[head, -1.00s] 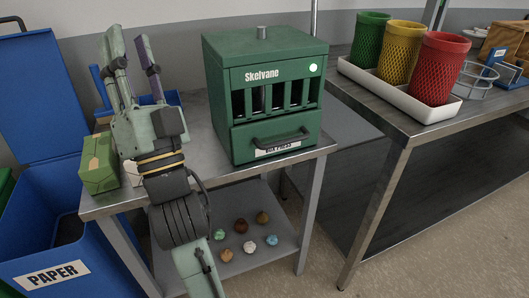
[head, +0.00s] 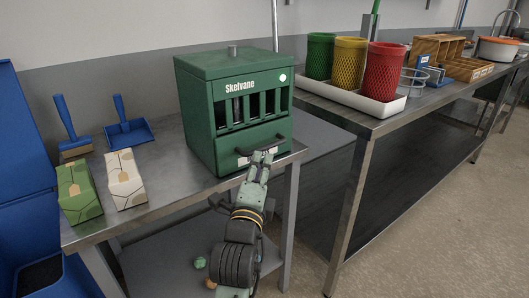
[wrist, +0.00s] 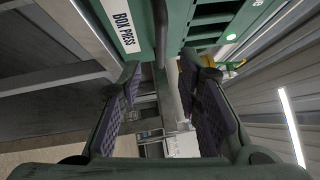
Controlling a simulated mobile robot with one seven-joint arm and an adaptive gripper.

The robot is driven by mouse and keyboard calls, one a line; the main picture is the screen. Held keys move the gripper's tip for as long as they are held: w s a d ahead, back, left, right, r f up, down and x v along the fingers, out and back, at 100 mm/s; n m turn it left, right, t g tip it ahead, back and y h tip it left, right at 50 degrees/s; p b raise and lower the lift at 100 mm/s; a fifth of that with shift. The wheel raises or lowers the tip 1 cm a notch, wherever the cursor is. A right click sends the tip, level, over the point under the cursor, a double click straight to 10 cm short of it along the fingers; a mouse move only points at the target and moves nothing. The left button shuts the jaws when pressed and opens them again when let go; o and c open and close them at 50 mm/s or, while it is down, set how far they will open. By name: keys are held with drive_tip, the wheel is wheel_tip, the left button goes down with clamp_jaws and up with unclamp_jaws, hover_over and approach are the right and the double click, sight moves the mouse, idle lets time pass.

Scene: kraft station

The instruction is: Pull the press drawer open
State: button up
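The green Skelvane press (head: 205,90) stands on the small metal table in the head view. Its drawer (head: 226,155) is low on the front and looks shut. The dark bar handle (head: 270,143) sits across the drawer front. My gripper (head: 262,158) is at the handle, its fingers hiding part of the label. In the wrist view my gripper (wrist: 163,95) is open, with a purple-padded finger on each side. The handle (wrist: 160,45) shows as a dark bar between the fingers, with visible gaps to both. The BOX PRESS label (wrist: 124,25) is beside it.
A green carton (head: 80,192) and a cream carton (head: 124,180) lie on the left of the table (head: 160,165), near a blue brush (head: 70,130) and dustpan (head: 126,128). A longer table (head: 375,128) on the right holds a white tray (head: 350,103) with coloured baskets.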

sight(266, 147)
drive_tip(key=p+x, duration=0.3)
drive_tip(key=x, duration=0.4)
drive_tip(key=shift+w+r, duration=0.2)
drive_tip(key=shift+w, duration=0.55)
drive_tip(key=shift+c, duration=0.5)
clamp_jaws()
